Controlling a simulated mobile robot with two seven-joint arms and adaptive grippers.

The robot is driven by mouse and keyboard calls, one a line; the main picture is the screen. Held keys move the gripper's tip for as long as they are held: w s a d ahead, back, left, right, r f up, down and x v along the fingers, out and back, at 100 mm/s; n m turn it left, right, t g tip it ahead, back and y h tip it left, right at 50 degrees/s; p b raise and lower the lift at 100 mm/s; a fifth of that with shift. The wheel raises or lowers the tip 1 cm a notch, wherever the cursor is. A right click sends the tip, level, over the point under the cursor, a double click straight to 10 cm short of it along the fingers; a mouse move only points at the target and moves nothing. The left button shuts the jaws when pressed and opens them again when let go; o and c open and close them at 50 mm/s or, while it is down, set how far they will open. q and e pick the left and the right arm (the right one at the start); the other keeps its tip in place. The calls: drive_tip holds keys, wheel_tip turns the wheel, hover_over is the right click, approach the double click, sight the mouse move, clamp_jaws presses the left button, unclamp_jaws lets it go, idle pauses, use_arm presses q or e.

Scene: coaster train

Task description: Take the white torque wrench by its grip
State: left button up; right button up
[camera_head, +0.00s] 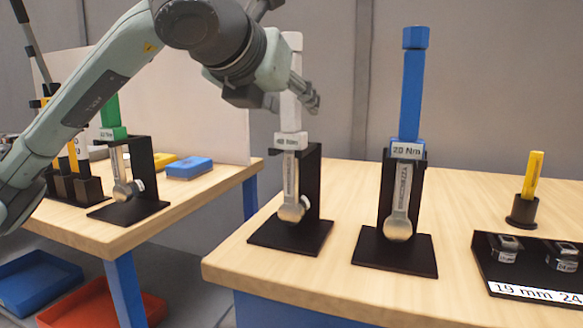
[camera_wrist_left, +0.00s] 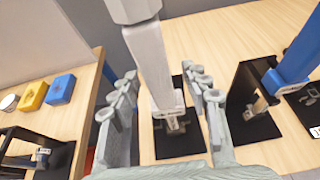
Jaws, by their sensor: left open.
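The white torque wrench (camera_head: 291,110) stands upright in a black stand (camera_head: 312,190) near the left end of the right table, its grip up and its round head low. A label on its collar seems to read 40 Nm. My left gripper (camera_head: 312,100) is at the height of the white grip and partly overlaps it in the head view. In the left wrist view, the open fingers (camera_wrist_left: 165,105) lie on both sides of the white grip (camera_wrist_left: 150,60), with a visible gap on each side. My right gripper is not in view.
A blue torque wrench (camera_head: 411,95) marked 20 Nm stands in its own stand just right. A green wrench (camera_head: 111,112) stands on the left table. A socket tray (camera_head: 490,268) and a yellow-handled tool (camera_head: 534,175) are at the right. A gap separates the tables.

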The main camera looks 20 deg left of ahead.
use_arm(q)
drive_tip(key=shift+w+f, duration=0.2)
drive_tip(key=shift+w, duration=0.25)
drive_tip(key=shift+c, duration=0.3)
clamp_jaws()
drive_tip(key=shift+r, duration=0.15)
